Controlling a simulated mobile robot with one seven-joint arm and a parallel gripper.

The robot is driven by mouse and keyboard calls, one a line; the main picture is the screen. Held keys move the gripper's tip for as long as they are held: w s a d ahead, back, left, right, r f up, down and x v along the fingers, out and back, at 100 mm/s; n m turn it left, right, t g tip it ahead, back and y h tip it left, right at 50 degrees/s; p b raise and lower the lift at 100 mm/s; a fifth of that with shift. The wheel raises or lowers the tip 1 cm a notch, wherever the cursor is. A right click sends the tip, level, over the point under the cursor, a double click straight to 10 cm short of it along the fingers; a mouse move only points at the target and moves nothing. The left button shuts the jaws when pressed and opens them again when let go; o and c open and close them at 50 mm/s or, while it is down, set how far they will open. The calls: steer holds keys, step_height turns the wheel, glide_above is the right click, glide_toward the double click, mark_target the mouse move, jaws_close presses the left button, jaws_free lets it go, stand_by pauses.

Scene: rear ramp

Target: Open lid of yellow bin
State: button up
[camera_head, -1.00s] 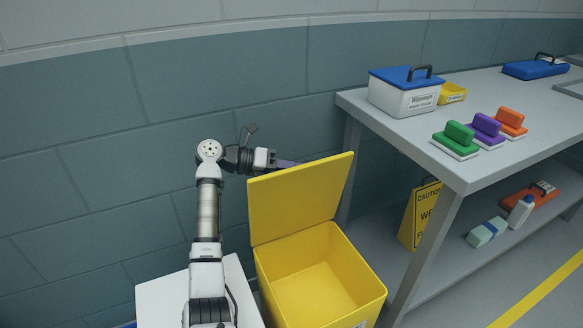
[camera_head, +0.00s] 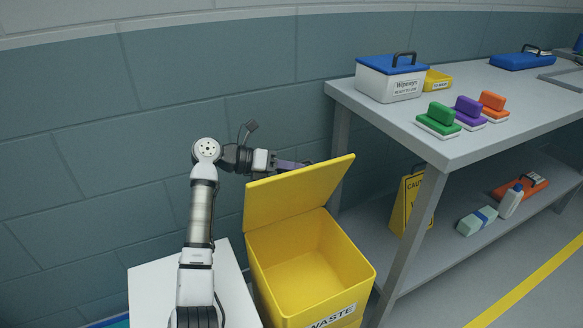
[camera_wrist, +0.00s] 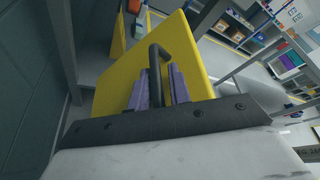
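The yellow bin (camera_head: 360,290), labelled WASTE, stands left of the workbench. Its yellow lid (camera_head: 300,192) is swung up and leans back past upright, so the empty-looking inside shows. My gripper (camera_head: 303,164) is behind the lid at its upper edge, with the fingertips partly hidden by it. In the wrist view, the purple fingers of my gripper (camera_wrist: 161,85) are apart, with a black bar handle (camera_wrist: 155,75) running between them in front of the yellow lid (camera_wrist: 190,60). Whether the fingers touch the handle is not clear.
The grey workbench (camera_head: 455,150) right of the bin carries a white box with a blue lid (camera_head: 390,80) and coloured brushes. A yellow caution sign (camera_head: 408,205) stands underneath. The wall is close behind my arm.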

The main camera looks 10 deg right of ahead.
steer(key=v, duration=1.4)
steer(key=shift+b, duration=0.4)
steer(key=p+v, duration=0.3)
steer(key=v, duration=1.2)
steer(key=shift+w+a, duration=0.25)
steer(key=shift+a, duration=0.15)
stand_by(0.3)
steer(key=shift+f, duration=0.1)
stand_by(0.3)
